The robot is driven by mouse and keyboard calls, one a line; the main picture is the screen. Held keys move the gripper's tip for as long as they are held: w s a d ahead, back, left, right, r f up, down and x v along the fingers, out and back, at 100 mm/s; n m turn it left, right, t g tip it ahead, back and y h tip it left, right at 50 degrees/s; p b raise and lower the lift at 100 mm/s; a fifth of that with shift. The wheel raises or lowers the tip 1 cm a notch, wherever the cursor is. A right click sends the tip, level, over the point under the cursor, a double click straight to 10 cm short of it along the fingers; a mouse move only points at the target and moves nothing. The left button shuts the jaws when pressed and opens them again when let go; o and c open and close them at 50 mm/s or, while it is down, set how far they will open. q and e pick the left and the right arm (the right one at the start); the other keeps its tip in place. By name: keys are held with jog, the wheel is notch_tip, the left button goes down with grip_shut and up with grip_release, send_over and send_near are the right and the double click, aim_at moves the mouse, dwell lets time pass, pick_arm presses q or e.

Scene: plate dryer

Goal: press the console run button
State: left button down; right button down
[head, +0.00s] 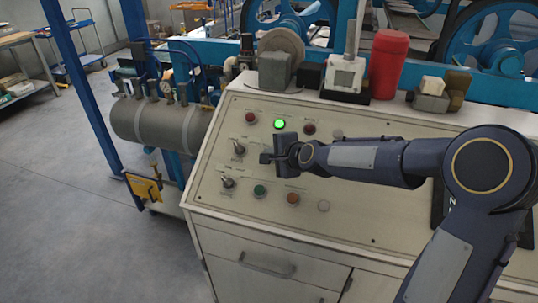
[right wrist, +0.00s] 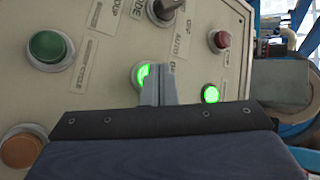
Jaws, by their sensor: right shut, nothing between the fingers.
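The console (head: 213,190) has a sloped cream panel with buttons, lamps and switches. In the right wrist view a round button with a lit green ring (right wrist: 139,73) sits right behind my right fingertips, which partly cover it. Its label is not readable, so I cannot confirm it is the run button. In the head view my gripper hides that spot. My right gripper (head: 267,158) is shut and empty, with its fingertips (right wrist: 158,88) at the button; I cannot tell whether they touch or press it. My left gripper is not in view.
A lit green lamp (head: 279,124), a red lamp (head: 250,117), selector switches (head: 238,149), a green button (head: 260,190) and an orange button (head: 292,198) surround the gripper. A red canister (head: 388,63) and small devices stand along the console's back ledge.

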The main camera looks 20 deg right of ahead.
jog(key=shift+s+a+r+p, duration=0.2)
jog(key=shift+s+r+p, duration=0.15)
jog(key=shift+r+p, duration=0.3)
jog(key=r+p, duration=0.1)
jog(key=s+a+r+p, duration=0.1)
jog(key=r, duration=0.1)
jog(key=s+r+p, duration=0.1)
jog(key=p, duration=0.1)
jog(key=shift+a+r, duration=0.25)
jog(key=shift+s, duration=0.1)
dwell(0.7)
jog(key=s+d+f+n+g, duration=0.1)
jog(key=s+n+g, duration=0.2)
jog(key=s, duration=1.4)
jog(key=s+d+f+n+g, duration=0.1)
jog(key=s+d+n+g, duration=0.1)
jog(key=s+n, duration=1)
jog(key=s+g, duration=0.1)
jog(key=s, duration=0.3)
jog(key=shift+s+d, duration=0.2)
jog(key=shift+s, duration=0.2)
